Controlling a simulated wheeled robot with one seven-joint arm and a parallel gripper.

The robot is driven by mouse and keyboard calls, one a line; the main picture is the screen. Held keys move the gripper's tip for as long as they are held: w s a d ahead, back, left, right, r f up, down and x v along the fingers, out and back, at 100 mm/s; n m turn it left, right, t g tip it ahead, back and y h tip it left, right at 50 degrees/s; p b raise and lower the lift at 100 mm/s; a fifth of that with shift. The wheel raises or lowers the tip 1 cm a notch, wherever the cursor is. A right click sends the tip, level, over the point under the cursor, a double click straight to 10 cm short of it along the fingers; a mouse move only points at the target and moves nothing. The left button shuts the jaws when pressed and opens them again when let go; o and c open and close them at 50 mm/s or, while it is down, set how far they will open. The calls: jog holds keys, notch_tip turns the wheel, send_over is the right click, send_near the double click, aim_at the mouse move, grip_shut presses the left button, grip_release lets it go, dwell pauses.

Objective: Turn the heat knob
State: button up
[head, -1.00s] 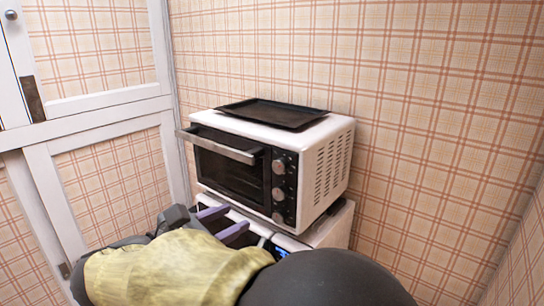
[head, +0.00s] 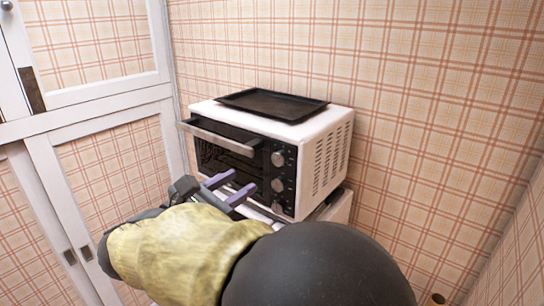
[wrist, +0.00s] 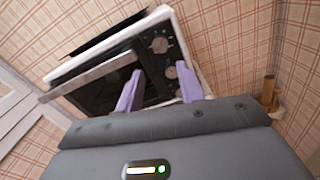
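The white toaster oven (head: 322,160) has a black control panel with round silver knobs on the right of its door. The upper knob (head: 278,158) and a lower knob (head: 277,185) show in the head view. Their labels are too small to read, so I cannot tell which sets the heat. In the wrist view the upper knob (wrist: 160,45) is clear of my fingers and the lower knob (wrist: 171,72) appears between the purple fingertips. My gripper (head: 240,183) is open and empty in front of the panel; it also shows in the wrist view (wrist: 161,80). Contact cannot be told.
A black tray (head: 272,104) lies on top of the oven. The oven's door handle (head: 220,137) sticks out left of the knobs. Another white appliance (head: 341,208) is under the oven. Plaid walls stand behind and at the right; white-framed panels are at the left.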

aim_at(277, 159)
jog(key=p+x, duration=0.3)
jog(key=x, duration=0.7)
jog(key=shift+w+d+r, duration=0.1)
jog(key=shift+d, duration=0.05)
jog(key=shift+w+d, duration=0.35)
jog(key=shift+w, duration=0.15)
jog(key=c, duration=0.7)
